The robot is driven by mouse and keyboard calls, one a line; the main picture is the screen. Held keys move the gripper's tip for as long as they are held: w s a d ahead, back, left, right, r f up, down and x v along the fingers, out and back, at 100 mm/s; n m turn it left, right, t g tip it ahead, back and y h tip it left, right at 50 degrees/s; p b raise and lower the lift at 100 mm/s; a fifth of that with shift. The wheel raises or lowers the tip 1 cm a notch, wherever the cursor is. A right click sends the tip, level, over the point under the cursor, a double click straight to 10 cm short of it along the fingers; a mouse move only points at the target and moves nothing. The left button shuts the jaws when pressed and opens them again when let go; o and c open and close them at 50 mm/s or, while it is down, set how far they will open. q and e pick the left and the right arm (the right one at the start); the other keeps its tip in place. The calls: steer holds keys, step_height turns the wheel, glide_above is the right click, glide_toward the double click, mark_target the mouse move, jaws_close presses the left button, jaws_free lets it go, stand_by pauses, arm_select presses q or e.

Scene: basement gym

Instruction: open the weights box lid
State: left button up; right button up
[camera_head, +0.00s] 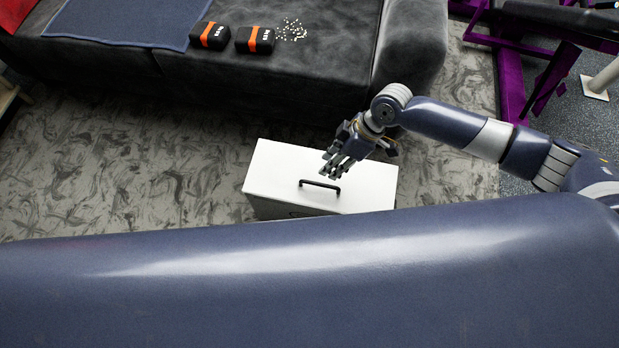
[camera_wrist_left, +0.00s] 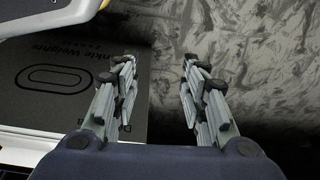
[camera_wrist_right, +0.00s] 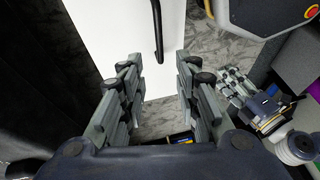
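The weights box (camera_head: 320,178) is a white box on the floor, with its lid down and a black bar handle (camera_head: 320,184) on top. My right gripper (camera_head: 337,165) is over the far part of the lid, just beyond the handle, and appears not to touch it. In the right wrist view, its fingers (camera_wrist_right: 162,92) are apart and empty, and the white lid (camera_wrist_right: 115,40) and handle (camera_wrist_right: 157,32) lie ahead. My left gripper (camera_wrist_left: 157,78) is open and empty beside the box's dark face (camera_wrist_left: 75,75), which reads "Ankle Weights". It is hidden in the head view.
A dark sofa (camera_head: 300,75) stands behind the box, with two black-and-orange packs (camera_head: 254,41) and a blue cloth (camera_head: 130,22) on it. Purple gym equipment (camera_head: 512,75) is at the back right. Patterned floor (camera_head: 120,165) left of the box is clear.

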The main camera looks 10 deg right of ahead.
mark_target(314, 183)
steer(key=b+x, duration=0.2)
steer(key=x, duration=0.6)
steer(key=shift+d+f, duration=0.1)
steer(key=shift+f, duration=0.15)
arm_select(q)
step_height(314, 183, up, 8)
steer(key=w, duration=0.1)
steer(key=shift+w+d+f, duration=0.15)
steer(key=shift+w+f, duration=0.05)
steer(key=shift+w, duration=0.05)
arm_select(e)
steer(key=shift+s+a+f, duration=0.1)
steer(key=shift+a+f, duration=0.15)
steer(key=shift+f, duration=0.15)
jaws_close()
